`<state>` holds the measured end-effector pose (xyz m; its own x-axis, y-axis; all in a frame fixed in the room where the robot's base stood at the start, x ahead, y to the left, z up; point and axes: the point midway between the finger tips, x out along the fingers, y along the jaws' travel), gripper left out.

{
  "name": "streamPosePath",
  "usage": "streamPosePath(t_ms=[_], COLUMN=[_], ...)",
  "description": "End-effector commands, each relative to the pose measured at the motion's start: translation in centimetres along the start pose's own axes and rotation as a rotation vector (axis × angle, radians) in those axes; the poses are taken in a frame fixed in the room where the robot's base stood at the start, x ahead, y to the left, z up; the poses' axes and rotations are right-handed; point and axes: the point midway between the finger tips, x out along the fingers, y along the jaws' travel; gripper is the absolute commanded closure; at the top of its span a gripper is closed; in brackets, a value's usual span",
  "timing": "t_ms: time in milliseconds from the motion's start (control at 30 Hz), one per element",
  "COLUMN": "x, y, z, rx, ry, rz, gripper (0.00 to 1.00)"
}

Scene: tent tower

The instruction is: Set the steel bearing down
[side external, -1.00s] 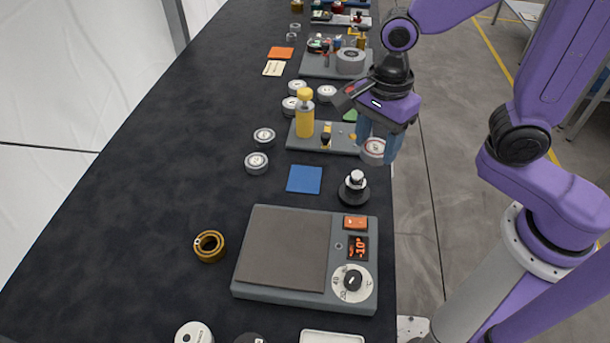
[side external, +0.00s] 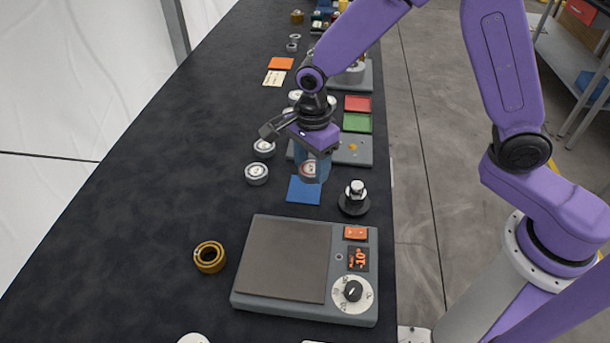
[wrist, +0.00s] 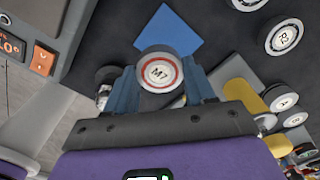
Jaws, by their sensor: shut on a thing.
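The steel bearing (side external: 310,172) is a short silver cylinder. In the wrist view the bearing (wrist: 161,72) shows a white face with a red ring and the mark M7. My gripper (side external: 312,168) has blue fingers and is shut on the bearing's sides, holding it above the table. The fingers (wrist: 160,85) sit on both sides of it in the wrist view. A flat blue square (side external: 304,192) lies on the table just below and nearer the side camera; the blue square (wrist: 168,30) also shows beyond the bearing in the wrist view.
A grey scale (side external: 285,262) with an orange display stands nearer the side camera. A black-based knob (side external: 354,198) is right of the square. Silver cylinders (side external: 257,173) stand to its left. A brass ring (side external: 210,257) lies left of the scale, with clear dark table around it.

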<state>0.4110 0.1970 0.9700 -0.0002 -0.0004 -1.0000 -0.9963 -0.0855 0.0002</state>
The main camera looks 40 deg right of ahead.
Motion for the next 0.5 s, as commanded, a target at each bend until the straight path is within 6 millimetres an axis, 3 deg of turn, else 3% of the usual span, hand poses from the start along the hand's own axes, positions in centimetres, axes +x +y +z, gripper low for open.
streamPosePath(t_ms=[267,500], x=[1.4,4.3], y=[-1.2,-1.4], z=[0.5,0.6], rx=[-0.001,-0.001], ry=[0.0,0.001], rz=[0.0,0.002], gripper=[0.88,0.88])
